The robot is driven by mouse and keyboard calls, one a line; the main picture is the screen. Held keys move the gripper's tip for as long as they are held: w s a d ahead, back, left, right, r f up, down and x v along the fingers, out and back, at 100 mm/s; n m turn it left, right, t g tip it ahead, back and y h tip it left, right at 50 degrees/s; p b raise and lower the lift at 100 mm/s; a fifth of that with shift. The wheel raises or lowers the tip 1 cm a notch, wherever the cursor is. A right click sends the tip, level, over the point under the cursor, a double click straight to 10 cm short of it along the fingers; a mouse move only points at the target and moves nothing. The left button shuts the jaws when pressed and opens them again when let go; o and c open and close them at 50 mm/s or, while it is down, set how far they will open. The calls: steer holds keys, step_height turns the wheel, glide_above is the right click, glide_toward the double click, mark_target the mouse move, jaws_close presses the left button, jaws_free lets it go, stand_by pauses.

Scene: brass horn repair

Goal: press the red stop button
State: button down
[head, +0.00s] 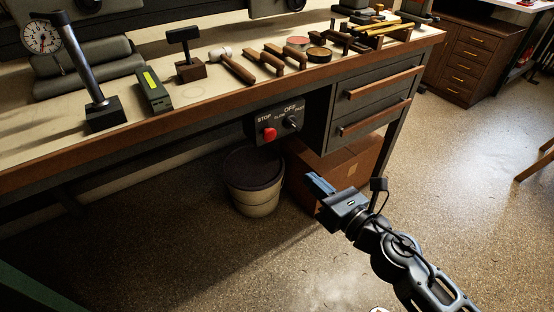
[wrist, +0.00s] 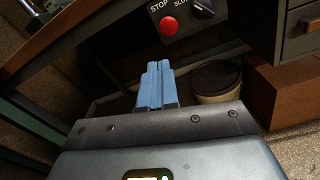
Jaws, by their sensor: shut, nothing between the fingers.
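The red stop button (head: 268,134) sits on a dark control panel (head: 276,118) under the front edge of the workbench, below the word STOP. It also shows near the top middle of the wrist view (wrist: 169,26). A black knob (head: 292,123) is to its right, below the word OFF. My gripper (head: 317,185) is shut and empty, with its blue fingers together. In the head view it is below and to the right of the button. In the wrist view its fingertips (wrist: 159,65) are below the button and apart from it.
Drawers (head: 372,100) are right of the panel. A bin (head: 252,182) and a cardboard box (head: 350,165) stand on the floor below. The bench top (head: 215,88) holds a dial gauge (head: 42,37), a hammer (head: 232,64) and several other tools.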

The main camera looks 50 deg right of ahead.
steer(key=d+n, duration=0.1)
steer(key=w+n, duration=0.1)
steer(key=shift+w+d+f+n+h, duration=0.25)
steer(key=shift+d+f+n+h, duration=0.05)
steer(key=shift+d+f, duration=0.1)
steer(key=shift+w, duration=0.1)
steer(key=p, duration=0.2)
glide_toward(272, 137)
steer(key=x, duration=0.7)
